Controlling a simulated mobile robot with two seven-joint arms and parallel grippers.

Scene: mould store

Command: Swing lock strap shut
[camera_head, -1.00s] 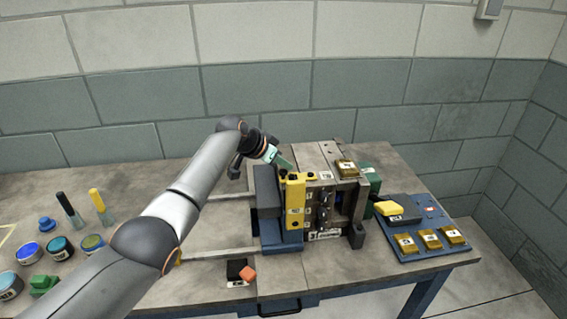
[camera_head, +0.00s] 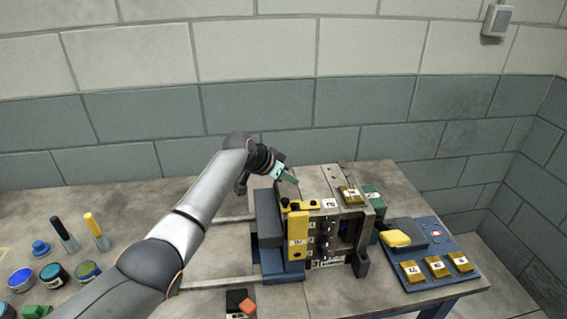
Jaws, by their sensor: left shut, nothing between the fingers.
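A yellow lock strap (camera_head: 301,206) lies along the top edge of the steel mould (camera_head: 318,186), close to a yellow upright block (camera_head: 298,236) on its front left side. Whether the strap spans the joint fully is too small to tell. My left gripper (camera_head: 292,180) is shut and empty, just above and behind the strap, with a small gap between them as far as I can see. My right gripper is out of view.
A blue tray (camera_head: 455,285) with brass blocks and a yellow-topped dark block stands at the right. Several pots and two upright markers stand at the left. A black block with an orange piece (camera_head: 248,306) lies in front. The wall is close behind.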

